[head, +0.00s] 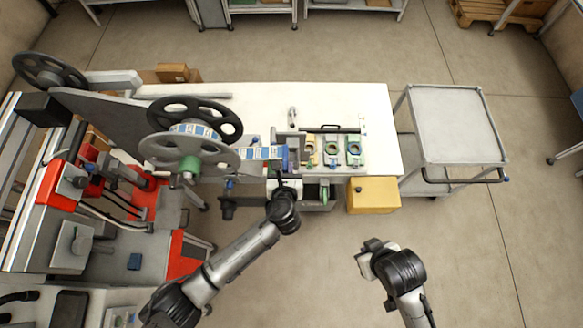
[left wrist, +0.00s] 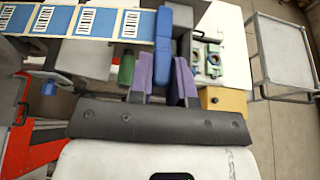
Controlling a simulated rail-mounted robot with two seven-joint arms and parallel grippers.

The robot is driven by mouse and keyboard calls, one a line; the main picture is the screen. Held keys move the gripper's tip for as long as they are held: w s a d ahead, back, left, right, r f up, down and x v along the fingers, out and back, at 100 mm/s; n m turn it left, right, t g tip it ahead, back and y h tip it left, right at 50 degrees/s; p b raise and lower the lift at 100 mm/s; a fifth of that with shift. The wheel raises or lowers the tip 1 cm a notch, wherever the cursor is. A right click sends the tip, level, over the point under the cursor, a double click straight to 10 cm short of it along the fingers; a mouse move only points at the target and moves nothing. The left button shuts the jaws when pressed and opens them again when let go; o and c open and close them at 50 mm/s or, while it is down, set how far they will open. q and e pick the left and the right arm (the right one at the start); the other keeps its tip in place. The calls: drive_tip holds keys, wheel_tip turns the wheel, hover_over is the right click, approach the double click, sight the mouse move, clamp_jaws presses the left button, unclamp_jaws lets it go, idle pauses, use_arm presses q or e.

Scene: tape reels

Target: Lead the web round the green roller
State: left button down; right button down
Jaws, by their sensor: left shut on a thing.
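The web (head: 261,153), a blue strip with white labels, runs right from the large reel (head: 190,158). In the left wrist view the web (left wrist: 88,21) ends at a blue end bar (left wrist: 163,40). My left gripper (head: 283,165) is at this end, and its purple-padded fingers (left wrist: 163,78) are shut on the bar. A green roller (head: 324,190) shows at the table's front edge, right of and below my left gripper. A green cylinder (left wrist: 126,70) shows beside the fingers in the left wrist view. My right gripper (head: 370,250) is apart from everything, over the floor; its jaw opening is unclear.
A blue roller (head: 230,184) shows below the web. Several small fixtures (head: 331,150) stand on the white table (head: 376,110). A yellow box (head: 373,194) is at its front right corner. A grey cart (head: 452,125) stands further right. Red and grey machinery (head: 62,187) fills the left.

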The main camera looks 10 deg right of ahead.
use_arm(q)
drive_tip(key=w+a, duration=0.1)
drive_tip(key=a, duration=0.4)
wheel_tip(320, 180, down, 9)
drive_tip(key=b, duration=0.7)
drive_tip(key=shift+d+f+b, duration=2.1)
drive_tip(key=shift+f+b, duration=3.75)
drive_tip(key=shift+f, duration=0.45)
drive_tip(key=a+f+p, duration=0.1)
drive_tip(key=a+f, duration=0.1)
drive_tip(key=a, duration=0.4)
drive_tip(key=shift+w+f, duration=0.2)
drive_tip(key=shift+w, duration=0.1)
